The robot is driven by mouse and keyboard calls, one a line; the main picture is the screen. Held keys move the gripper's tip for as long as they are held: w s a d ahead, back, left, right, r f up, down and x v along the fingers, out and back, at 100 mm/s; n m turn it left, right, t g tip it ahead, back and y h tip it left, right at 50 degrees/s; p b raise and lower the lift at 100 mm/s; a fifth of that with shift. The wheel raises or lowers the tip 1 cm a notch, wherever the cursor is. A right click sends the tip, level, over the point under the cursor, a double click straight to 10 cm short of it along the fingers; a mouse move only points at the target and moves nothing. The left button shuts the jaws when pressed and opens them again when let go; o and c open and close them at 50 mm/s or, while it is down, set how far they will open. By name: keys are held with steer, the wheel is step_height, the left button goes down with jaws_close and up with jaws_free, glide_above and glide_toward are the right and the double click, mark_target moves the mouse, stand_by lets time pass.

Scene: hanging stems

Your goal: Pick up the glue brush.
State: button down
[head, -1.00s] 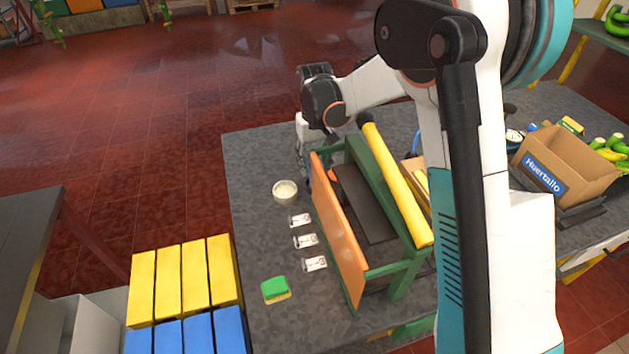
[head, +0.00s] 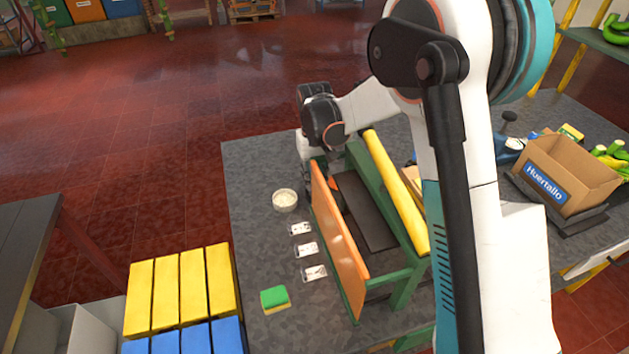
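I cannot make out the glue brush in the head view. My gripper (head: 312,160) points down at the far left end of the green rack (head: 408,283). Its fingertips are hidden behind the rack's orange panel (head: 338,240), so I cannot see whether they are open or hold anything. A small white bowl (head: 285,200) stands on the grey table (head: 255,250), left of the panel and nearer than the gripper.
A yellow roll (head: 397,190) lies along the rack's top. Several cards (head: 306,249) and a green sponge (head: 274,298) lie left of the rack. A cardboard box (head: 565,175) stands at the right. Yellow crates (head: 180,290) stand beyond the table's left edge.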

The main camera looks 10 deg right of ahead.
step_height(320, 180, up, 20)
steer(key=p, duration=0.5)
stand_by(1.7)
